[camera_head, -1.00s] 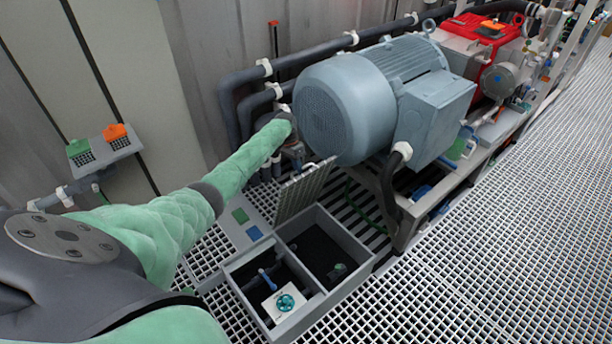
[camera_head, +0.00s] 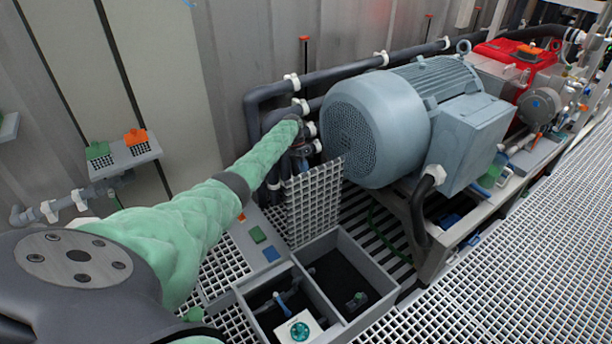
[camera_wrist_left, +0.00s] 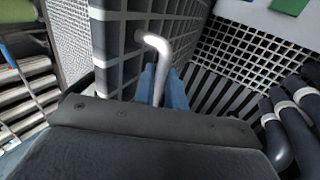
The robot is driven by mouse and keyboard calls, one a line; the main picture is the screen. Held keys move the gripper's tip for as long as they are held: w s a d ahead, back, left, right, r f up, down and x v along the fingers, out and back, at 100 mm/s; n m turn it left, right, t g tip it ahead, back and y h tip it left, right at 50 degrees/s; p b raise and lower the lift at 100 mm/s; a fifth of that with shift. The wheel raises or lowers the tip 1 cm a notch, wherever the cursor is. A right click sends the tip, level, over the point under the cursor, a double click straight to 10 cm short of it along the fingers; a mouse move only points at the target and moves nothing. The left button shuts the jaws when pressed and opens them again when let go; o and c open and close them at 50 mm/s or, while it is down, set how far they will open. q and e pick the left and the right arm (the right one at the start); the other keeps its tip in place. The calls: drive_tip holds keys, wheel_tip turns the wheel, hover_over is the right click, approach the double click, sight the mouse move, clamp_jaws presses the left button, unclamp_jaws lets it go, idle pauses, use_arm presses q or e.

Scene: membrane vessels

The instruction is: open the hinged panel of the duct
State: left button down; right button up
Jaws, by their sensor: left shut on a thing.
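The hinged panel (camera_head: 314,203) is a grey grating that stands about upright at the back edge of the open duct (camera_head: 365,262), a grey box with dark compartments. My left arm reaches over to the panel's far side. My left gripper (camera_head: 306,158) is at the panel's top, mostly hidden by the arm. In the left wrist view its blue fingers (camera_wrist_left: 162,86) are shut on a pale bent handle (camera_wrist_left: 154,42) on the panel's grating (camera_wrist_left: 120,45). My right gripper is not in view.
A large grey-blue motor (camera_head: 375,125) stands close right of the panel and arm. Dark pipes (camera_head: 330,75) run along the wall behind. A white block with a teal disc (camera_head: 300,330) sits in the duct's front compartment. Open grating floor (camera_head: 500,250) lies to the right.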

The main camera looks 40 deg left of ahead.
use_arm(q)
drive_tip(key=shift+f, duration=0.1)
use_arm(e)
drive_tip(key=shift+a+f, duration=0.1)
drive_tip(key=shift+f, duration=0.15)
use_arm(q)
drive_tip(key=c, duration=1.5)
unclamp_jaws()
drive_tip(key=shift+o, duration=0.2)
drive_tip(key=shift+w+a, duration=0.1)
